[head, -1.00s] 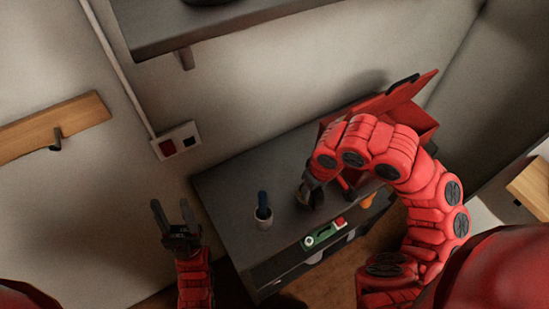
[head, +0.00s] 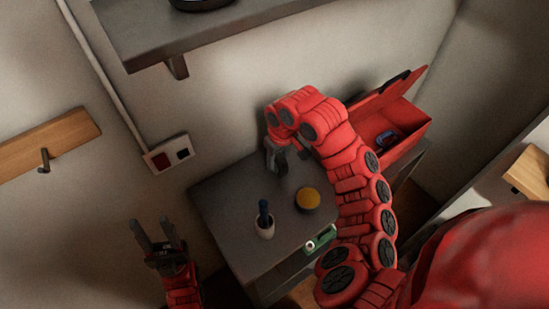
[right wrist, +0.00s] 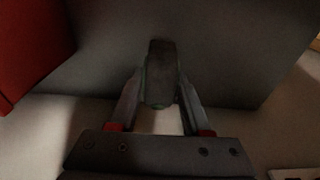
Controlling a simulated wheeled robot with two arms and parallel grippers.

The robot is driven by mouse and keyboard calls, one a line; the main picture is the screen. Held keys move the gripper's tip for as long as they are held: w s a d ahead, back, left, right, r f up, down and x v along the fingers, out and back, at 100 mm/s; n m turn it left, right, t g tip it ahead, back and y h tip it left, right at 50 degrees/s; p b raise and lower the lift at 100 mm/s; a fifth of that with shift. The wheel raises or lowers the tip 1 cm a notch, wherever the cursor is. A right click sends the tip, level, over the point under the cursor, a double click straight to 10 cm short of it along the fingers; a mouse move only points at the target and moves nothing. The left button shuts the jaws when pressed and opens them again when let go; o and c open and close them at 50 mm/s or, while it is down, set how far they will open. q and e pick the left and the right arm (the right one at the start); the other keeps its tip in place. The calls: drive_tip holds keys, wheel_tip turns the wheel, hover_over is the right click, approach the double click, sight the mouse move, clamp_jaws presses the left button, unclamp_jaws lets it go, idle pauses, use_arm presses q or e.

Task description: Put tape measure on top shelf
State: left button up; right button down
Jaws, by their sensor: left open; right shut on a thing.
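My right gripper (head: 279,160) is above the back of the grey cabinet top (head: 225,190), near the wall. In the right wrist view its fingers (right wrist: 160,105) are shut on a narrow dark object, which looks to be the tape measure (right wrist: 160,72), seen edge-on with a pale greenish edge. It can hardly be made out in the head view. The grey wall shelf (head: 225,32) is at the upper left, higher than the cabinet. My left gripper (head: 157,236) is open and empty, left of the cabinet.
A white cup with a dark blue item (head: 264,222) and a yellow-topped round container (head: 308,199) stand on the cabinet. A green item (head: 321,240) lies at its front edge. An open red toolbox (head: 410,122) is at right. A dark round item (head: 197,3) is on the shelf.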

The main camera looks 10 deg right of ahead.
drive_tip(key=shift+w+a, duration=0.1)
drive_tip(key=shift+w, duration=1)
drive_tip(key=shift+w+f, duration=0.1)
drive_tip(key=shift+w, duration=0.25)
wheel_tip(320, 180, down, 3)
drive_tip(key=shift+f+p, duration=0.1)
drive_tip(key=shift+p, duration=0.85)
drive_tip(key=shift+f, duration=0.3)
drive_tip(key=shift+c, duration=1.8)
unclamp_jaws()
